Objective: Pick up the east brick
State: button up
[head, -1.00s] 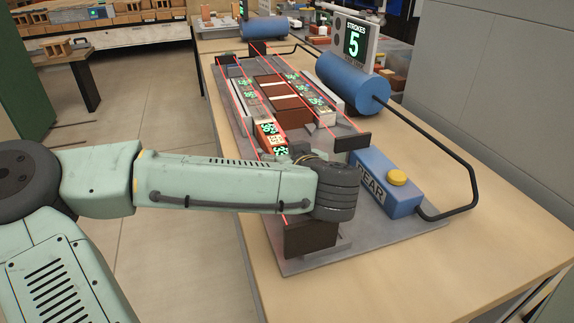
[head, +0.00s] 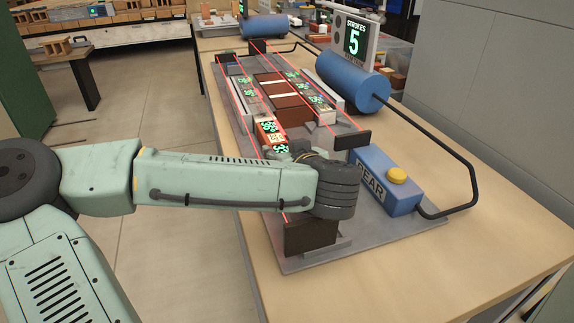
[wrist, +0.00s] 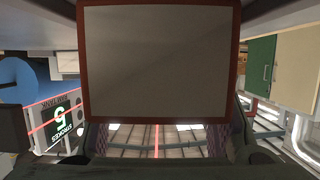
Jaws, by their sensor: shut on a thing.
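In the wrist view a thing with a grey face and a red-brown rim, which looks like a brick (wrist: 162,7), fills the upper middle at close range. My gripper (wrist: 162,122) is shut on it, with one finger at each side of its lower part. Whether it is the east brick cannot be told from the frames. In the head view my wrist hides the gripper's fingers and the held thing. An orange-red brick (head: 267,131) with green-lit markings lies on the grey fixture (head: 385,242), just beyond my wrist.
Red beams run along the fixture between dark posts, one near post (head: 310,237) below my wrist. A blue box with a yellow button (head: 397,176) stands right of my wrist. Behind it are a blue cylinder (head: 352,84) and a sign reading STROKES 5 (head: 355,39). Black tubing curves right.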

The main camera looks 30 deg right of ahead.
grip_shut()
jog(key=shift+r, duration=0.15)
